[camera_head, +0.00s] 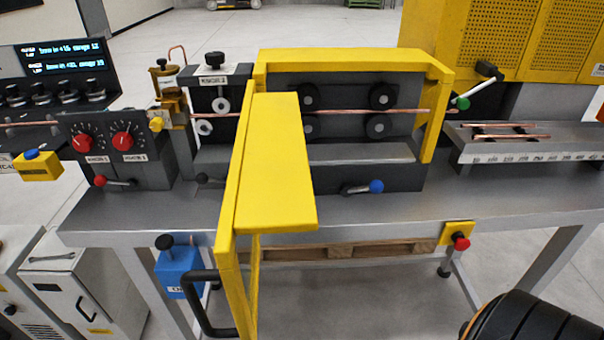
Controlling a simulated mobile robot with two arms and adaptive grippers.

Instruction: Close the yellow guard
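The yellow guard (272,165) stands swung open on its left side and juts out toward me past the table's front edge. Its black handle (203,303) is at the near lower end, below table height. Behind it, the yellow guard frame (355,59) surrounds dark rollers (379,97) with a copper tube (410,111) running through them. Part of the roller bay is hidden behind the guard. A black, rounded part of my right arm shows at the bottom right, well apart from the guard. Neither gripper's fingers are in view.
The grey table (400,213) spans the view. A blue box (180,269) hangs below its front edge, left of the handle. A lever with a blue knob (376,186) sits before the rollers. A red button (461,243) is on the front edge. A tray (520,143) holds copper tubes.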

